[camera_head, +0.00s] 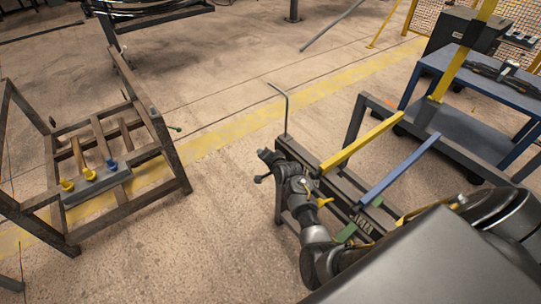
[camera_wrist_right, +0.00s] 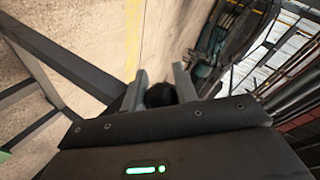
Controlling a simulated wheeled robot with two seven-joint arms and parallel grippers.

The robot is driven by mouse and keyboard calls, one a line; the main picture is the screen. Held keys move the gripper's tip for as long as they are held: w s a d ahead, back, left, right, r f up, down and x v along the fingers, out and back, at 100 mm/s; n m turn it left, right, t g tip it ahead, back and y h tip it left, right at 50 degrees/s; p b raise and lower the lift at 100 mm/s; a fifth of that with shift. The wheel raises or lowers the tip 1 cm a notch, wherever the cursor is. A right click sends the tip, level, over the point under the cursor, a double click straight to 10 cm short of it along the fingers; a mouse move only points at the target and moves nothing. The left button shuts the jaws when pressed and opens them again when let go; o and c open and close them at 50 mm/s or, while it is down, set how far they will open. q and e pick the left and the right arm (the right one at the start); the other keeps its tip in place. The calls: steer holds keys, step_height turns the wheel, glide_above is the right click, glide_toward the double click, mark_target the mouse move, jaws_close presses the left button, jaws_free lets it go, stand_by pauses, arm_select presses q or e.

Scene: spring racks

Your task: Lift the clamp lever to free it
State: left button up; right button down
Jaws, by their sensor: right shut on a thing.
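My right gripper (camera_head: 266,156) is at the far left end of a dark rack frame (camera_head: 345,193) in the head view. In the right wrist view, the two grey fingers of this gripper (camera_wrist_right: 161,88) are on either side of a dark rounded thing (camera_wrist_right: 160,96), shut on it. It looks like the knob of the clamp lever, but the lever's shaft and the clamp are hidden by my gripper and wrist. A small dark knob (camera_head: 258,179) shows just below the gripper in the head view; I cannot tell what it belongs to. My left gripper is not in view.
A yellow bar (camera_head: 365,142) and a blue bar (camera_head: 400,170) cross the rack frame. A bent grey rod (camera_head: 287,108) rises behind the gripper. Another frame with yellow and blue knobs (camera_head: 90,174) stands at left. A blue table (camera_head: 475,75) stands at right. Floor between the frames is clear.

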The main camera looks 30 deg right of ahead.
steer(key=shift+w+d+r, duration=0.1)
steer(key=shift+d+r, duration=0.3)
steer(key=shift+r, duration=0.1)
steer(key=c, duration=1.2)
jaws_free()
steer(key=shift+f, duration=0.1)
steer(key=shift+o, duration=0.3)
steer(key=shift+f, duration=0.1)
steer(key=shift+a, duration=0.15)
steer(key=shift+s, duration=0.3)
steer(key=v, duration=1)
steer(key=shift+s, duration=0.15)
